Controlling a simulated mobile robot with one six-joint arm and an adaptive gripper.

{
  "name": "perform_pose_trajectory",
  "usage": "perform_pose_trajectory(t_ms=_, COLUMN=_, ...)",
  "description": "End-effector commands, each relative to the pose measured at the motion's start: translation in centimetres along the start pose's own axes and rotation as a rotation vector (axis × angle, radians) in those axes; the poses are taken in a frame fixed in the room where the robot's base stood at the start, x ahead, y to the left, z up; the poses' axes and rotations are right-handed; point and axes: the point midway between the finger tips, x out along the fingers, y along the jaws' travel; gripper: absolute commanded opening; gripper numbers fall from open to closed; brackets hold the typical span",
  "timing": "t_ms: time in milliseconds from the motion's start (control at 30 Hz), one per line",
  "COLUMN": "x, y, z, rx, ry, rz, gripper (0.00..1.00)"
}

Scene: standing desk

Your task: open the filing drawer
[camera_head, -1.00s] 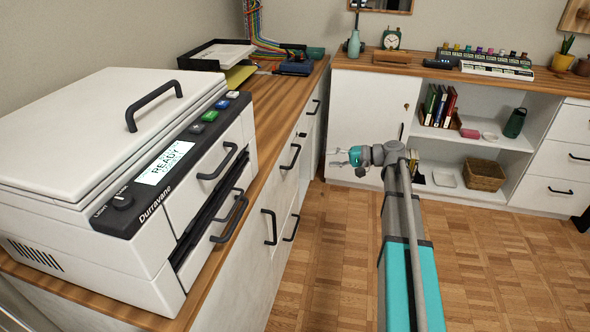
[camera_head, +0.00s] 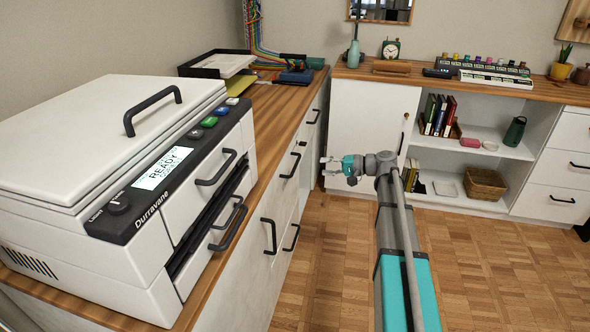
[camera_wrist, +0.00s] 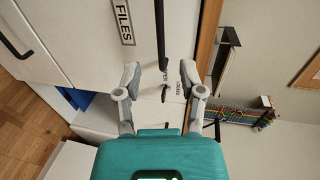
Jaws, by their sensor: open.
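The filing drawer front (camera_wrist: 90,25) shows in the wrist view, turned sideways, with a FILES label (camera_wrist: 125,21) and a long dark bar handle (camera_wrist: 160,35). Beside the handle's end is a small dark lock (camera_wrist: 165,91) with OPEN and LOCKED lettering; its setting is too small to tell. My gripper (camera_wrist: 160,76) is open, its two fingers apart on either side of the lock area, with nothing held. In the head view my gripper (camera_head: 325,166) is in front of the left cabinet run, near a dark handle (camera_head: 290,165). The drawer looks shut.
A white Durravane machine (camera_head: 120,150) stands on the wooden worktop (camera_head: 262,140) at left. Another drawer handle (camera_wrist: 14,36) lies at the wrist view's left. Blue material (camera_wrist: 75,98) shows in a gap below the fronts. The parquet floor (camera_head: 320,260) is clear.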

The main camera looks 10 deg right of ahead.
Motion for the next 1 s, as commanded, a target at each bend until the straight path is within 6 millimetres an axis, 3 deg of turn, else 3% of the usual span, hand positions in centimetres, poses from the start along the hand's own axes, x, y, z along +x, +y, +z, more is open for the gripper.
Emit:
perform_pose_trajectory(t_ms=600, x=9.0, y=0.1, z=0.0, rx=0.0, ry=-0.002, rz=0.0, gripper=0.51)
perform_pose_trajectory(t_ms=1000, x=10.9, y=0.0, z=0.0, rx=0.0, ry=0.0, rz=0.0, gripper=0.51)
